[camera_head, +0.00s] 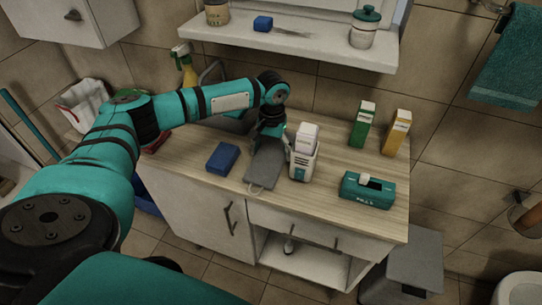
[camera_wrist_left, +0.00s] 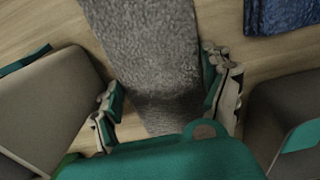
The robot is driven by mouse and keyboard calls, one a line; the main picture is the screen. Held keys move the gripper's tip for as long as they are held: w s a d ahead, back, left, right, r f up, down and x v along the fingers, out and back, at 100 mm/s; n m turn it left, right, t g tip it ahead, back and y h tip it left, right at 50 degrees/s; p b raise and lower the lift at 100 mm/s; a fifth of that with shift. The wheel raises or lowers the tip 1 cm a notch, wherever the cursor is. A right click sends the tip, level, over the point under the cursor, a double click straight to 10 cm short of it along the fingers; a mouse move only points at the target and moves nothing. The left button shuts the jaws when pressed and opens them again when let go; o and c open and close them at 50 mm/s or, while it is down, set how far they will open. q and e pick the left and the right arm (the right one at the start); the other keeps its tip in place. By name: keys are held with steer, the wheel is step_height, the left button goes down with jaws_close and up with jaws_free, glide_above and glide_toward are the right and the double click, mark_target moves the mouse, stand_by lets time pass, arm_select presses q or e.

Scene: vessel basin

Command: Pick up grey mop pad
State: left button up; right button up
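The grey mop pad (camera_head: 262,168) lies on the wooden counter in the head view, with a light loop at its front end. My left gripper (camera_head: 270,137) is above its back end. In the left wrist view, the pad (camera_wrist_left: 150,45) runs between the two widely spread fingers of my left gripper (camera_wrist_left: 168,95). One finger is beside each long edge, with little gap; I cannot tell whether they touch it. The pad's far part is hidden by the gripper. My right gripper is not in view.
A blue sponge (camera_head: 222,158) lies left of the pad. A white and teal container (camera_head: 303,160) stands close on its right. A teal box (camera_head: 368,190) and two cartons (camera_head: 362,124) (camera_head: 397,132) stand further right. A shelf (camera_head: 290,43) overhangs the back.

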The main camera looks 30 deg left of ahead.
arm_select(q)
steer(key=c, duration=0.5)
steer(key=shift+r, duration=0.15)
